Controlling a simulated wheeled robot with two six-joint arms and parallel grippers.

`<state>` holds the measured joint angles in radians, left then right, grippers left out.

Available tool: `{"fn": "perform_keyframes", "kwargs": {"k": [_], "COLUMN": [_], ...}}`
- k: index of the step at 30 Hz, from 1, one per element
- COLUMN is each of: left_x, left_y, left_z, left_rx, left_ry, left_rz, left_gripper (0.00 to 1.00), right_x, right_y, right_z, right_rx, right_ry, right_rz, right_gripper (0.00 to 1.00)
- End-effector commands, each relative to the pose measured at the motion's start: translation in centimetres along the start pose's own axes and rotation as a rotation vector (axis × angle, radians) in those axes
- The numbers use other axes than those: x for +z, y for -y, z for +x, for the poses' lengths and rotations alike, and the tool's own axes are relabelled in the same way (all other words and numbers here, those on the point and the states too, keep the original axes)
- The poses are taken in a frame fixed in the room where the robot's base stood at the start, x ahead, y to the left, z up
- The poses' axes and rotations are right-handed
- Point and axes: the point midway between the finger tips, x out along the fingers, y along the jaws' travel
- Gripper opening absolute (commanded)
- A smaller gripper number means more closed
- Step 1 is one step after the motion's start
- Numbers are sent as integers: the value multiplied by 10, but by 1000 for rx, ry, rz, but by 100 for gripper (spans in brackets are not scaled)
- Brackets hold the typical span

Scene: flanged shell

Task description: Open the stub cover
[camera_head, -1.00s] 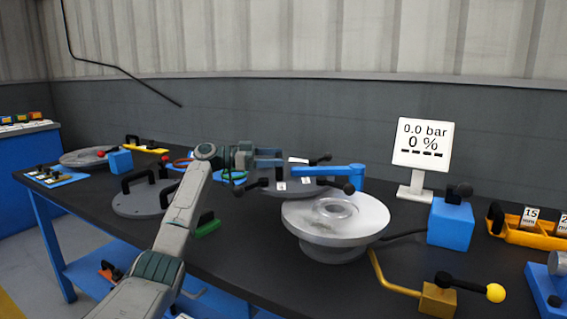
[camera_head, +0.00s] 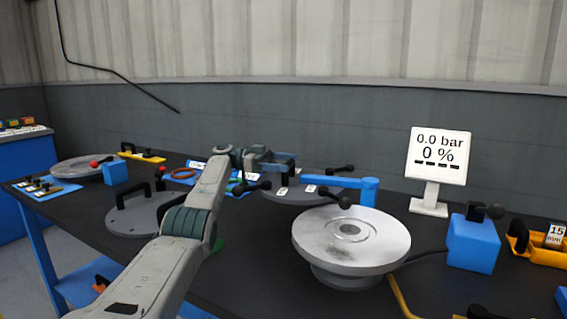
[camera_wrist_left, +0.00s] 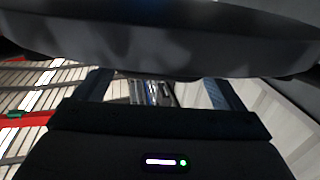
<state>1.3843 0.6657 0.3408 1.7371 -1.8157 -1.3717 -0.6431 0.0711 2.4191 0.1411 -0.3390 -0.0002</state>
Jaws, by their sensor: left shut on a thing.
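The stub cover (camera_head: 284,195) is a grey disc with black-knobbed bolts and small white labels. It hangs on a blue swing arm (camera_head: 340,181), behind and left of the flanged stub (camera_head: 351,256), clear of most of its face. The stub's pale round face is uncovered, with a recessed centre. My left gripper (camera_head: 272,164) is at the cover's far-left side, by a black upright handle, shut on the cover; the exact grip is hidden. In the left wrist view a dark curved body (camera_wrist_left: 170,40) crosses above the fingers. My right gripper is out of view.
A display (camera_head: 438,156) reads 0.0 bar and 0 %. A blue block (camera_head: 473,243) and a yellow tray (camera_head: 535,243) stand at the right. A grey disc with black handles (camera_head: 135,217) lies left of my arm. Bare bench shows at the front.

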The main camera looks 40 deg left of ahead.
Motion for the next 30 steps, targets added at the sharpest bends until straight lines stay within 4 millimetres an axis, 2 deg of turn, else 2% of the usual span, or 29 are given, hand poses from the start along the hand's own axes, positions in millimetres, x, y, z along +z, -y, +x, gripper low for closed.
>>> {"fn": "perform_keyframes", "kwargs": {"k": [21,22,23,30], "left_x": [1,1,1,1], "left_y": [0,0,0,0], "left_z": [0,0,0,0], "left_rx": [17,17,17,17], "left_ry": [2,2,2,1], "left_rz": [3,3,3,2], "left_gripper": [50,93,99,100], "right_x": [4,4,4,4], "right_y": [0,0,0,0], "right_z": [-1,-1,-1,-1], "right_rx": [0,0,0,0], "right_ry": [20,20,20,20], "right_rz": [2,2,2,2], "right_gripper": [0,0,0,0]}}
